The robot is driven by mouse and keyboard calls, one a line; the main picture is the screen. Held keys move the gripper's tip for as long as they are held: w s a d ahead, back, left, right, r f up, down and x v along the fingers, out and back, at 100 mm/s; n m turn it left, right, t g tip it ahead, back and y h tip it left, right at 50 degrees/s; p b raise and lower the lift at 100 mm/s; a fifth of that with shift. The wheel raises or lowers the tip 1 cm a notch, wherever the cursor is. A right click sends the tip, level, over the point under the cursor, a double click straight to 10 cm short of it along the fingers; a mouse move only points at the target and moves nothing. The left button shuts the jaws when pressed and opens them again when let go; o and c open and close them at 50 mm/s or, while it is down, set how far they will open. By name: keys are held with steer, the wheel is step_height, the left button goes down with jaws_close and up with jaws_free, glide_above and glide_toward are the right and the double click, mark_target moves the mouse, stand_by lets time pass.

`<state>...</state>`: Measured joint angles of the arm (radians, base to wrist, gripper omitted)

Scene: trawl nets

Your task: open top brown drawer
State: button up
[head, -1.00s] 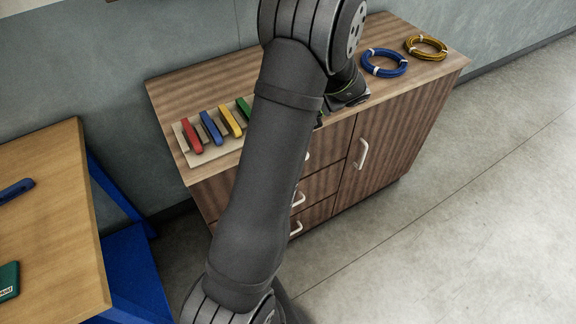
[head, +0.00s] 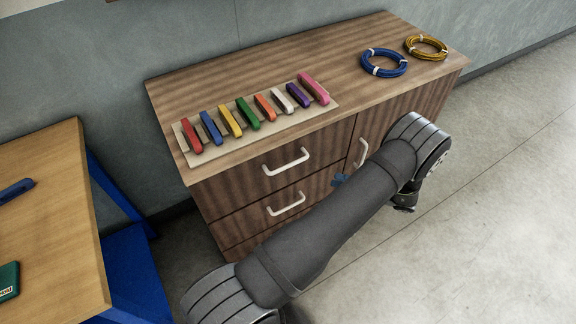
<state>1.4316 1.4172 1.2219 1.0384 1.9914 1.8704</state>
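The brown wooden cabinet (head: 195,205) stands against the wall. Its top brown drawer (head: 235,187) is closed, its front flush with the cabinet, with a pale bow handle (head: 287,163) in clear view. My arm reaches across the cabinet's lower front, with its wrist to the right of the drawers. My gripper is mostly hidden behind the arm. A small blue piece (head: 340,181), seemingly part of its tip, shows right of and slightly below the top handle, apart from it. Its opening cannot be made out.
A second drawer handle (head: 286,204) lies below, and a door handle (head: 360,153) to the right. Several coloured pieces stand on a beige board (head: 262,133) on the cabinet top, with blue (head: 384,63) and yellow (head: 426,47) coils. A wooden table (head: 60,230) stands left. Floor at right is clear.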

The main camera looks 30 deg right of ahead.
mark_target(288, 165)
steer(key=x, duration=1.7)
steer(key=shift+a+r, duration=0.1)
steer(key=shift+a, duration=0.05)
steer(key=shift+c, duration=0.4)
jaws_close()
